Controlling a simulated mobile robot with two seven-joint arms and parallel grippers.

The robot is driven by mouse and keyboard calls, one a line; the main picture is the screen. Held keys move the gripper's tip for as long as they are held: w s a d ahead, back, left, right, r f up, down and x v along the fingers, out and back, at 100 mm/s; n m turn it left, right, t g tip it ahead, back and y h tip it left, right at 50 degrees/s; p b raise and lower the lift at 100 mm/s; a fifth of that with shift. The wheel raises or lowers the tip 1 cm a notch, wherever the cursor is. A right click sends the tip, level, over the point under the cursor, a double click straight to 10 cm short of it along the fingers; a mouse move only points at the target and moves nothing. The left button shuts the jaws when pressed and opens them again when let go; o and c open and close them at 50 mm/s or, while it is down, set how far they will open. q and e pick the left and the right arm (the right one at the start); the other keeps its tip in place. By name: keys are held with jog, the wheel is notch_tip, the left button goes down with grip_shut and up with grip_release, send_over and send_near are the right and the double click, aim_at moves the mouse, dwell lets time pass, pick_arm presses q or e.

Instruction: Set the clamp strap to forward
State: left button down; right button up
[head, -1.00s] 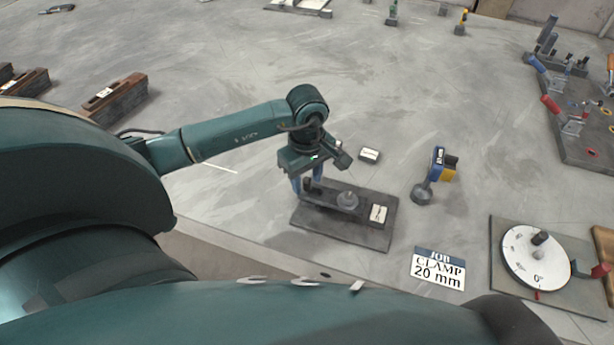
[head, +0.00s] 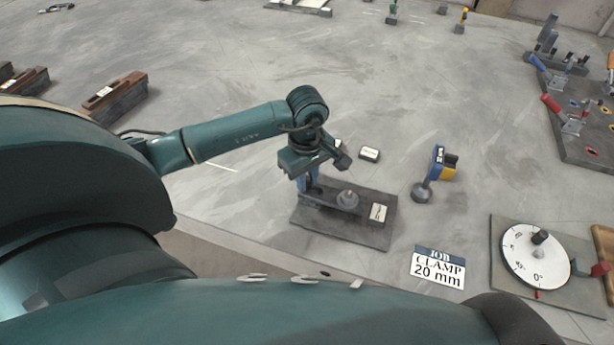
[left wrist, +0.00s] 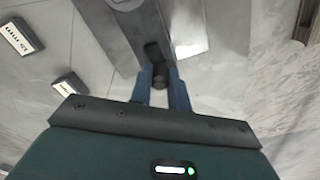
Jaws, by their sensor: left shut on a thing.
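The clamp strap (head: 328,204) is a dark bar on a grey base plate (head: 350,233), with a round grey nut (head: 347,200) over its middle. My left gripper (head: 308,188) is over the left end of the strap, its blue fingers pointing down. In the left wrist view, the fingers (left wrist: 163,80) are shut on a dark round knob (left wrist: 158,77) at the strap's end, partly hidden between them. The strap (left wrist: 145,30) runs up from there. A small white label (head: 379,213) lies on the right part of the plate. My right gripper is not in view.
A job card (head: 438,268) reads "CLAMP 20 mm". A blue and yellow device (head: 437,170) stands right of the plate, and a dial board (head: 537,257) lies further right. A small labelled block (head: 369,154) is just behind the plate.

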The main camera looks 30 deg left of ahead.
pick_arm(q)
jog(key=d, duration=0.1)
jog(key=d+b, duration=0.1)
jog(key=d, duration=0.1)
jog(key=shift+w+d, duration=0.25)
jog(key=shift+w, duration=0.15)
jog(key=c, duration=1.3)
grip_release()
notch_tip(320, 180, up, 13)
jog(key=shift+r+b, duration=0.1)
jog(key=shift+b, duration=0.65)
